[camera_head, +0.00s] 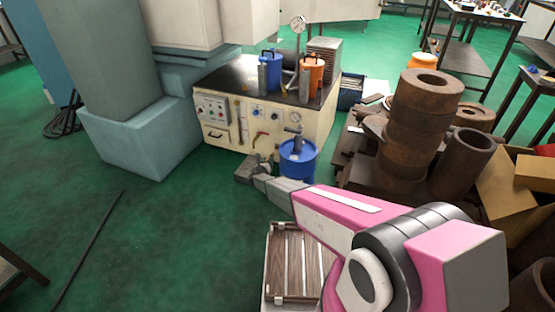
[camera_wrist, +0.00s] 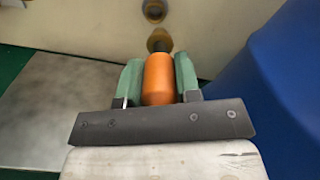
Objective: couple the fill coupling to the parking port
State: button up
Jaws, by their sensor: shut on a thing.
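The orange fill coupling (camera_wrist: 158,80) is a short cylinder with a dark tip. My gripper (camera_wrist: 158,78) is shut on it, with one green finger on each side. The coupling's dark tip points at the cream panel and overlaps the lower edge of a brass port (camera_wrist: 158,38). A second brass port (camera_wrist: 154,10) sits beyond it on the same panel. I cannot tell whether the tip touches the port, nor which one is the parking port. In the head view, my gripper (camera_head: 252,168) is low in front of the cream cabinet (camera_head: 250,140); the coupling is not distinguishable there.
A blue drum (camera_head: 298,160) stands close to the right of my gripper; its blue side also fills the right of the wrist view (camera_wrist: 285,85). Rusty cylinders (camera_head: 410,125) are stacked further right. A slatted crate (camera_head: 290,265) is below my arm. Green floor at left is mostly clear.

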jog(key=shift+s+a+f, duration=0.25)
jog(key=shift+f, duration=0.05)
jog(key=shift+x, duration=2.85)
jog(key=shift+x, duration=1.65)
jog(key=o, duration=1.1)
jog(key=shift+a, duration=0.1)
jog(key=v, duration=1)
jog(key=shift+s, duration=0.4)
